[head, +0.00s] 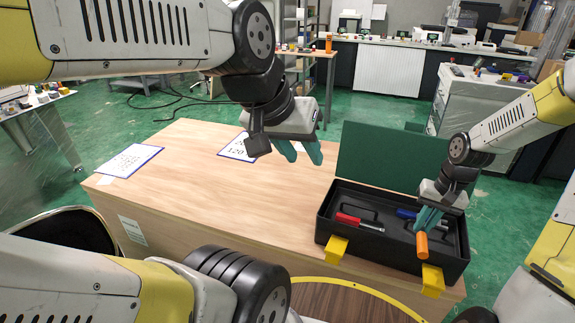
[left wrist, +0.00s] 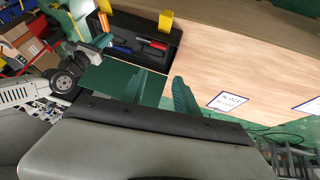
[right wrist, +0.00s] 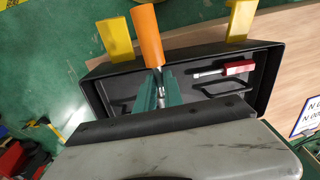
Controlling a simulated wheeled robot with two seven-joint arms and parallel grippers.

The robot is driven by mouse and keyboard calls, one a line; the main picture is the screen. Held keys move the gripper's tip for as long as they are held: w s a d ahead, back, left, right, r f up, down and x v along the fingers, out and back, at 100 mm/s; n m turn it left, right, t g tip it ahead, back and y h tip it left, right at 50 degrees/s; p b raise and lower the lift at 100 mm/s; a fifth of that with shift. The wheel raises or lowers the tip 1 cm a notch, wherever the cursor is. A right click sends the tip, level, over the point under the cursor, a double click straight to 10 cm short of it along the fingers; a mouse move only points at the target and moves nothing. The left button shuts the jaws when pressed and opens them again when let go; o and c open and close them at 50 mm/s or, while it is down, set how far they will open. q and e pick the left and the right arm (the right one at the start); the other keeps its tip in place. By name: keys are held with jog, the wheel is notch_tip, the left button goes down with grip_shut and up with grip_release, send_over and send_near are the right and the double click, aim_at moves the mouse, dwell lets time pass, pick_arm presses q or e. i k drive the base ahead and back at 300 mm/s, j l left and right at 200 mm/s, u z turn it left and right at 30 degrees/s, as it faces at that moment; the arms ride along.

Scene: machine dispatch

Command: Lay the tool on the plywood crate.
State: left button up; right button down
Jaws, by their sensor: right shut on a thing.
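My right gripper (head: 428,216) is shut on a tool with an orange handle (head: 421,245). The right wrist view shows the orange handle (right wrist: 148,35) sticking out past the fingers, with its metal shaft between them. The tool is over the open black toolbox (head: 330,231); its exact height is hard to tell. The plywood crate (head: 190,185) is the large pale wooden box, with the toolbox at its right end. My left gripper (head: 297,153) is above the crate top, fingers apart and empty, as the left wrist view (left wrist: 162,88) shows.
A red-handled screwdriver (head: 350,219) and a blue-handled tool (head: 408,214) lie in the toolbox. Its green lid (head: 385,160) stands up behind. Two printed sheets (head: 130,160) (head: 234,148) lie on the crate's far side. The crate's middle is bare.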

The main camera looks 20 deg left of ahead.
aim_at(222, 200)
jog(key=i+j+u, duration=0.15)
jog(key=j+u, duration=0.25)
jog(key=i+j+u, duration=0.1)
jog(key=u, duration=0.3)
jog(key=i+j+u, duration=0.15)
jog(key=i+u, duration=0.25)
